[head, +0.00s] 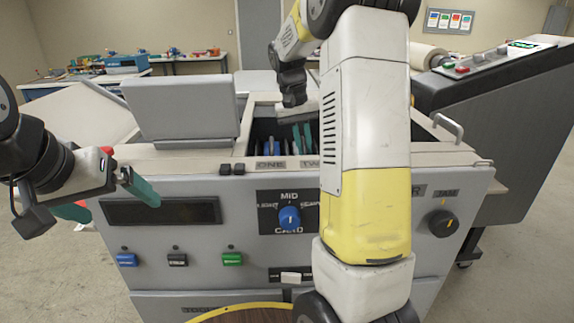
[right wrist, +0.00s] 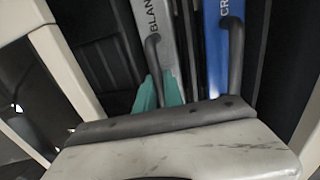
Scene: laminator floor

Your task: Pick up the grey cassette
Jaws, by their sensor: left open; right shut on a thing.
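The grey cassette (right wrist: 168,52), with a dark looped handle and lettering starting "BLAN", stands in the machine's open bay in the right wrist view. My right gripper (right wrist: 160,93) is shut on it at the handle, its teal fingers low on the handle. In the head view my right gripper (head: 303,137) points down into the bay; the grey cassette is hard to make out there. My left gripper (head: 108,198) is open and empty at the left, in front of the machine.
A blue cassette (right wrist: 217,60) stands close to the right of the grey one. The bay's pale rim (head: 205,154) surrounds them. A raised grey lid (head: 180,106) is left of the bay. A control console (head: 490,75) stands at the right.

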